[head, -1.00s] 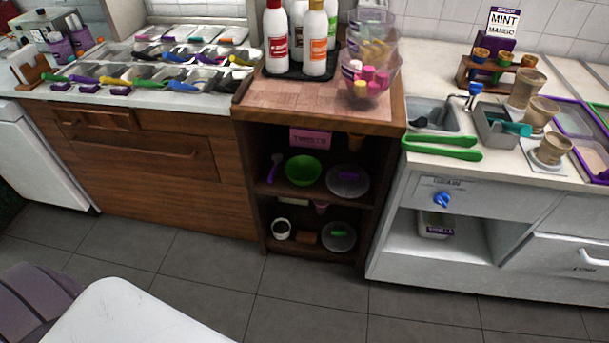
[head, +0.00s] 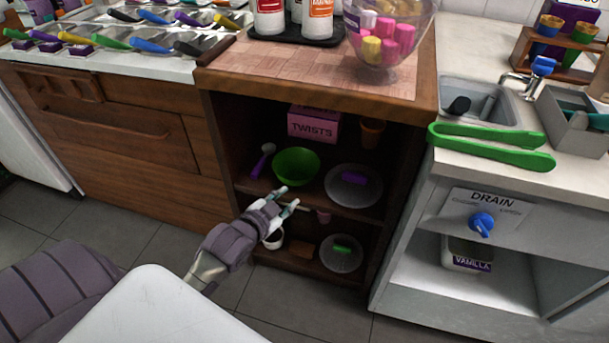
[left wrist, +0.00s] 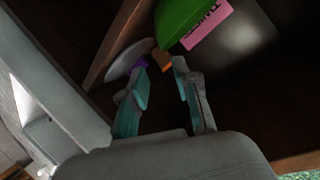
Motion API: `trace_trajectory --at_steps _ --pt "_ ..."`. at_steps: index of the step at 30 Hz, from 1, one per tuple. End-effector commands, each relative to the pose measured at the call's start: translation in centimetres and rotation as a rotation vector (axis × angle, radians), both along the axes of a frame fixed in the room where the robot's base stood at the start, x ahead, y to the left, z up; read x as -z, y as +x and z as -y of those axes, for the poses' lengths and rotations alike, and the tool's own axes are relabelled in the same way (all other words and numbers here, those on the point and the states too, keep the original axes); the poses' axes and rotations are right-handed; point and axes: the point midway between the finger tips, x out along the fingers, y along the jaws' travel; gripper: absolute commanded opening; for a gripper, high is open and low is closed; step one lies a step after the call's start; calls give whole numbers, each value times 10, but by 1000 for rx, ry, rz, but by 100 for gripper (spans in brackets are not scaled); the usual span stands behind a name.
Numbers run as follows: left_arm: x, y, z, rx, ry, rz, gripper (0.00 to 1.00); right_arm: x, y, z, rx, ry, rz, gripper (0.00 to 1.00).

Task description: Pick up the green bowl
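The green bowl (head: 296,166) stands upright on the upper shelf of the dark wooden cabinet, between a purple scoop and a grey plate. In the left wrist view the bowl (left wrist: 190,18) shows at the top, partly cut off by the picture edge. My left gripper (head: 288,196) is in front of the shelf, just below and in front of the bowl. Its two fingers, seen in the left wrist view (left wrist: 160,72), are spread apart with nothing between them. My right gripper is not in view.
On the same shelf are a purple scoop (head: 263,160), a grey plate (head: 352,197), a pink TWISTS box (head: 314,124) and a brown cup (head: 372,132). The lower shelf holds a white cup (head: 273,239) and another plate (head: 341,264). The countertop (head: 320,94) overhangs the shelves.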

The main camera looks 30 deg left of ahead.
Motion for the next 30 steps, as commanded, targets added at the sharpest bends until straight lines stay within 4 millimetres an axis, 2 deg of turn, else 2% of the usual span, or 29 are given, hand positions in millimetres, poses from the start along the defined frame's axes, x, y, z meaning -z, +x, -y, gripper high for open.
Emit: trace_trajectory --at_steps 2,10,15,20,25,30 --pt "-1 7 0 2 4 12 31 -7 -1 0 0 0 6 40" --pt "16 54 -1 2 3 12 31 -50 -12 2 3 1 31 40" --pt "23 74 -2 2 2 10 31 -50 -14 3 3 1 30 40" --pt "26 83 -2 2 2 10 31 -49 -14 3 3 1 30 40" --pt "36 108 -3 2 2 11 31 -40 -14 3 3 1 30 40" --pt "42 126 -3 2 3 11 31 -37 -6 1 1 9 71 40"
